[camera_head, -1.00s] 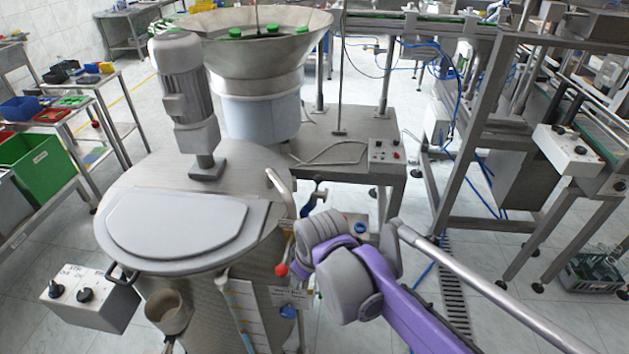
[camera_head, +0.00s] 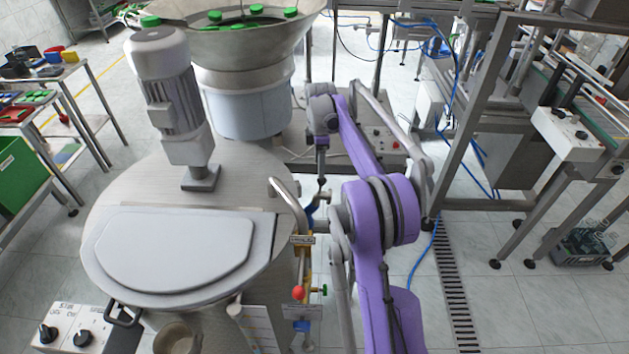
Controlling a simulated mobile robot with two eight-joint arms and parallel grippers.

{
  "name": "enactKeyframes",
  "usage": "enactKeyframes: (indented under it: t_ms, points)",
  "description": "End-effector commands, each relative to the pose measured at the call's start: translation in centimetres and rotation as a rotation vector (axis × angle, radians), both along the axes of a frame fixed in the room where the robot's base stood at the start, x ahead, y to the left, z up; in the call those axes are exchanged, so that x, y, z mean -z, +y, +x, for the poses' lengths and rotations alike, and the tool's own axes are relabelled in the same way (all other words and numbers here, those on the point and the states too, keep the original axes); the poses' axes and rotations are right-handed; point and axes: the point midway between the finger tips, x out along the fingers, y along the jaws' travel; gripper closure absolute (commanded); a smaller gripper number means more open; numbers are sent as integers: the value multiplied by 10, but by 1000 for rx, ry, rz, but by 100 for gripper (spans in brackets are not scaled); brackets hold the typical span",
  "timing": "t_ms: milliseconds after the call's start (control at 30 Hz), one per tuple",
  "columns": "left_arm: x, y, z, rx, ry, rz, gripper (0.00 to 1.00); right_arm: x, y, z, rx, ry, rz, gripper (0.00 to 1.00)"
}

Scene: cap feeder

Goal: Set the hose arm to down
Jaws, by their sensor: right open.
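A curved metal pipe (camera_head: 291,203) rises from the right edge of the round steel tank (camera_head: 130,180) and bends over; I take it to be the hose arm, but cannot be sure. A blue fitting (camera_head: 311,211) sits just right of it. My right arm comes in from the bottom right and reaches past the tank. My right gripper (camera_head: 321,181) points down, small and dark, just above and beyond the blue fitting. It is open, and its fingertips are hard to make out. I cannot tell whether it touches anything. My left gripper is not in view.
A red ball knob (camera_head: 298,292) and a green valve handle (camera_head: 322,290) are on the tank's right side. A motor (camera_head: 165,95) stands on the lid. A control box (camera_head: 75,330) is at the front left. A cap bowl (camera_head: 240,40) stands behind.

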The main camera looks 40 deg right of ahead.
Motion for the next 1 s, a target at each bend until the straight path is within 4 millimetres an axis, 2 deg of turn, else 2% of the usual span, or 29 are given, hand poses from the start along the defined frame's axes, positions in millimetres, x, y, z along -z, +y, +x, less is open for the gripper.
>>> enactKeyframes:
  t_ms: [33, 300, 500, 667, 900, 933, 1000]
  points:
    - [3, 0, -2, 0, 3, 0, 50, 11, 0, -1, 1, 1, 0, 36]
    - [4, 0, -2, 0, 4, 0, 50, 62, 0, 0, 1, 0, -1, 36]
    - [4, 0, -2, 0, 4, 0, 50, 88, 0, 0, 2, -1, 0, 36]
    - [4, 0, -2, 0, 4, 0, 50, 97, 0, 0, 2, -1, 0, 36]
    - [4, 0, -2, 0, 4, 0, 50, 98, 0, 0, 2, -1, 0, 36]
    - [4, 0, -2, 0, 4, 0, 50, 98, 0, 0, 2, -1, 0, 38]
    - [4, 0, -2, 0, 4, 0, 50, 97, 0, 0, 2, -1, 0, 50]
